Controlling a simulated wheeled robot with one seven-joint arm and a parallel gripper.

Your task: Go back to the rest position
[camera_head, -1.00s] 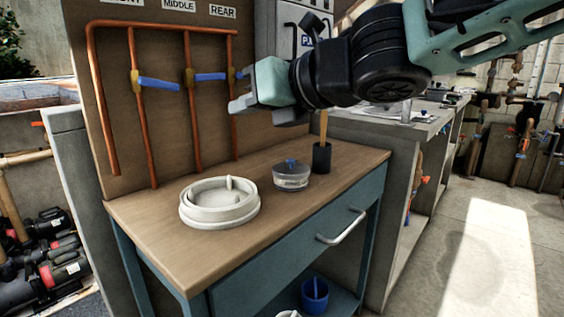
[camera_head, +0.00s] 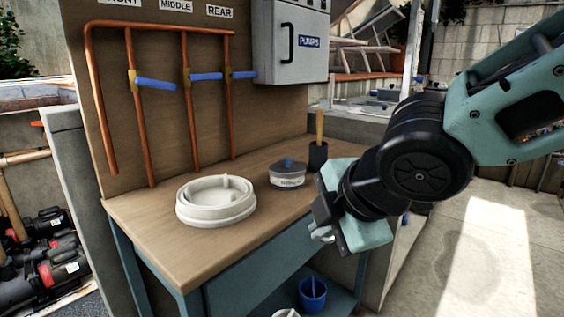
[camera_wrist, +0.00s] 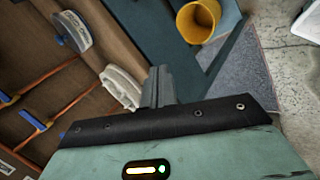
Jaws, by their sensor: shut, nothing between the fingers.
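My gripper (camera_head: 322,232) is shut and empty. In the head view it hangs in front of the right part of the wooden bench (camera_head: 150,238), tilted downward, apart from the things on the top. In the wrist view its shut fingers (camera_wrist: 158,88) point up the picture, with the bench and copper pipes to the left. My arm reaches in from the right and hides the bench's right front corner and part of the drawer front.
The bench top holds a white round housing (camera_head: 216,203), a lidded tub (camera_head: 287,174) and a dark holder with a wooden handle (camera_head: 318,152). A blue cup (camera_head: 313,293) stands on the lower shelf. Copper pipes (camera_head: 140,120) with blue-handled valves run up the board. Open floor (camera_head: 470,260) lies right.

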